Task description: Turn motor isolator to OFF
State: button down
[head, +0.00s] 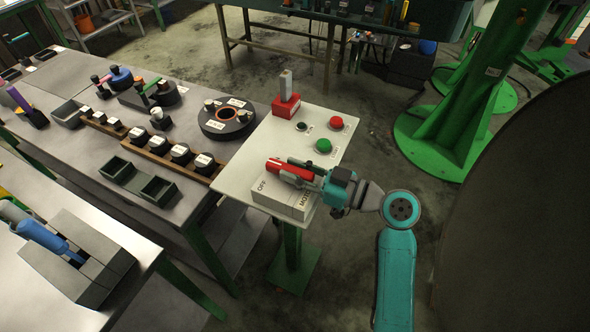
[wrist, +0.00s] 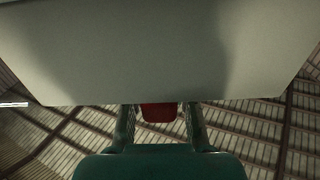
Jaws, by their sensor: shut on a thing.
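The motor isolator (head: 283,202) is a pale box at the front of a white control panel (head: 262,140), with "OFF" and "MOTOR" lettering partly hidden by my arm. Its red handle (head: 276,164) lies roughly flat above the box, pointing left in the head view. My gripper (head: 295,171) reaches in from the right and is shut on the red handle. In the wrist view, the red handle (wrist: 159,112) shows between the two fingers, below a large pale surface. The handle's pivot is hidden.
A green push button (head: 323,146), a red push button (head: 337,123) and a red block with an upright grey lever (head: 286,104) stand on the panel. A workbench (head: 90,150) with several parts lies left. A large dark curved body (head: 520,210) stands right.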

jog(key=shift+w+g, duration=0.1)
jog(key=shift+g, duration=0.2)
jog(key=n+g, duration=0.1)
jog(key=g, duration=0.1)
jog(key=n+g+y, duration=0.1)
jog(key=n+g, duration=0.1)
jog(key=shift+w+g, duration=0.2)
jog(key=shift+g, duration=0.1)
jog(key=shift+n+g, duration=1.3)
jog(key=shift+g, duration=0.4)
jog(key=c, duration=0.9)
grip_release()
jog(key=d, duration=0.4)
jog(key=w+d, duration=0.1)
jog(key=d, duration=0.3)
jog(key=w+d, duration=0.1)
jog(key=d, duration=0.3)
jog(key=shift+w, duration=0.1)
